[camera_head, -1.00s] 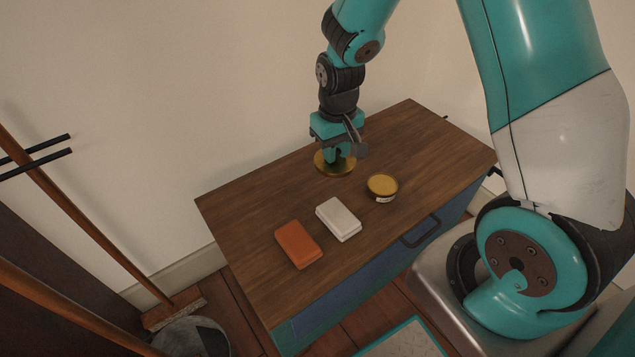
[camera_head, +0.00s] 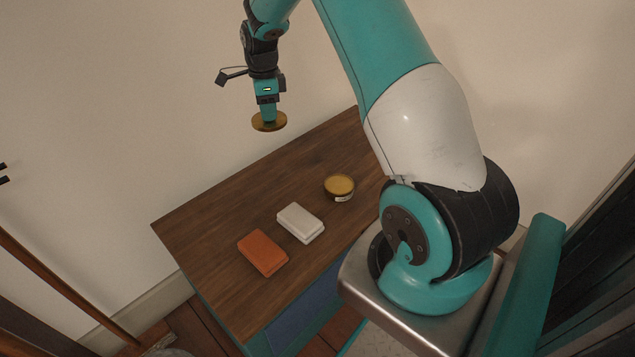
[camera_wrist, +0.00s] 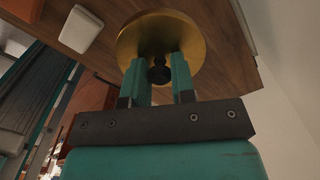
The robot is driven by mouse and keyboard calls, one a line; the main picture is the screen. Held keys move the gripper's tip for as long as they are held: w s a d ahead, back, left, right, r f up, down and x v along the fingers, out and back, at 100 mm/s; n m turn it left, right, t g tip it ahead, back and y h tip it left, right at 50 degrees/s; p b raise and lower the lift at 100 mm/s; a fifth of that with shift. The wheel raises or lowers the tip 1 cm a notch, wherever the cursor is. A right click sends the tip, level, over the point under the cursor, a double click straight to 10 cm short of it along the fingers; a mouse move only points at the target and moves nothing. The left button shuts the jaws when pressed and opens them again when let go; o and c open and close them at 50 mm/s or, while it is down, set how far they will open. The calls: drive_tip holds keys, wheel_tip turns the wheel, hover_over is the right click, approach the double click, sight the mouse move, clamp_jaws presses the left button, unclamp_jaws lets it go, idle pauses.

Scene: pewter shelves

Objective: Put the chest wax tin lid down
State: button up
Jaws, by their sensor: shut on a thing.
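The brass-coloured tin lid (camera_head: 269,122) is a round disc held level under my gripper (camera_head: 268,112). In the wrist view the lid (camera_wrist: 160,28) shows a dark knob at its centre, and the fingers of my gripper (camera_wrist: 159,78) are shut on that knob. The lid hangs above the far side of the wooden chest top (camera_head: 215,220), apart from it as far as I can tell. The open round wax tin (camera_head: 339,185) with yellow wax and a pale label stands on the chest top, to the right of and nearer than the lid.
A white block (camera_head: 300,222) and an orange block (camera_head: 262,253) lie on the chest top left of the tin. The back and left parts of the top are bare. A plain wall (camera_head: 110,110) rises behind the chest.

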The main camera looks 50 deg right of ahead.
sight(291, 163)
drive_tip(key=d+m, duration=0.7)
drive_tip(key=m, duration=0.2)
drive_tip(key=f+b, duration=0.1)
drive_tip(key=f, duration=0.5)
drive_tip(key=f+b, duration=0.2)
drive_tip(key=f, duration=0.4)
drive_tip(key=w+f+b, duration=0.1)
drive_tip(key=f, duration=0.5)
drive_tip(key=shift+d+f+b, duration=0.1)
drive_tip(key=shift+f+b, duration=0.15)
drive_tip(key=shift+b, duration=0.15)
drive_tip(key=shift+f, duration=0.2)
drive_tip(key=o, duration=0.9)
drive_tip(key=shift+r, duration=0.15)
